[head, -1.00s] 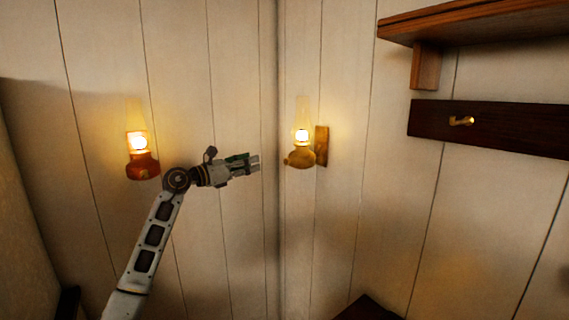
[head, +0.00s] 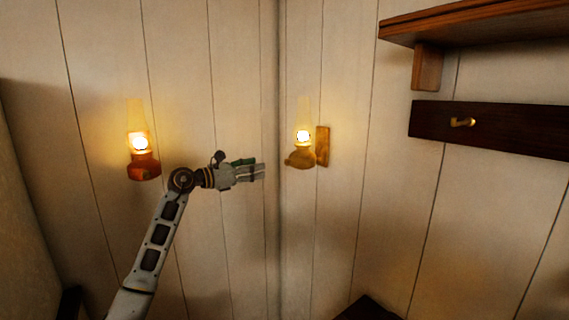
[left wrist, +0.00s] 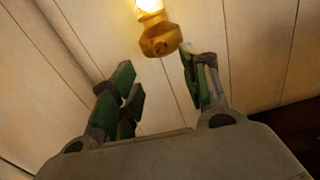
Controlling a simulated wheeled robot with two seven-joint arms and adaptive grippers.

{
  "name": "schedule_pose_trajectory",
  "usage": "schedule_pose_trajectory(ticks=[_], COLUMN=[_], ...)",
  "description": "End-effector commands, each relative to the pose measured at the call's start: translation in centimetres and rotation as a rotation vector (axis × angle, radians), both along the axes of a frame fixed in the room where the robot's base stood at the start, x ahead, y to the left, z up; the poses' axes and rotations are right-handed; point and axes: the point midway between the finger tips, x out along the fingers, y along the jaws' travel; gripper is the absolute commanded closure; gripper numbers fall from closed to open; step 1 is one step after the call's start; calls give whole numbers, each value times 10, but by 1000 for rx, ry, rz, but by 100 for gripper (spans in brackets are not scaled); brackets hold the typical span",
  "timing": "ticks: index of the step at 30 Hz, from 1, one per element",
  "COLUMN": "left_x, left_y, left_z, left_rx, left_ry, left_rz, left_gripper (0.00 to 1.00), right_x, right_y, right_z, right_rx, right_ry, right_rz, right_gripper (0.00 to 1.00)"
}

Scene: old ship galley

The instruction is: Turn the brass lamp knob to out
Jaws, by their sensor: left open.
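The brass lamp (head: 301,158) is lit and sits on a wooden wall bracket (head: 323,146) just right of the room's corner. A small knob (head: 288,162) sticks out at the left of its base. My left gripper (head: 262,172) is open and empty, a short gap to the left of the knob and slightly lower. In the left wrist view the brass lamp (left wrist: 159,38) shows beyond the open fingers (left wrist: 163,90), toward the top and between them. The knob is hard to make out there. My right gripper is not in view.
A second lit lamp, reddish (head: 143,165), hangs on the left wall behind my left arm. A dark board with a brass hook (head: 462,122) and a wooden shelf (head: 480,25) are on the right wall. The wall below the brass lamp is clear.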

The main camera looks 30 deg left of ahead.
Motion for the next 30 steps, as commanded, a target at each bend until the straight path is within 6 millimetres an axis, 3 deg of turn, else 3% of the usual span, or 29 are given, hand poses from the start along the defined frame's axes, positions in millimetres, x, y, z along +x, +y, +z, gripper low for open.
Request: schedule_pose_trajectory(ticks=[18, 30], left_x=[56, 94], left_y=[-23, -40], left_z=[2, 3], left_rx=[-2, -2], left_ry=[-1, -1], left_rz=[0, -1], left_gripper=[54, 54], right_x=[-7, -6], right_y=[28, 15], right_z=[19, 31], right_rx=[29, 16], right_ry=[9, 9], right_rz=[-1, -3], right_gripper=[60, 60])
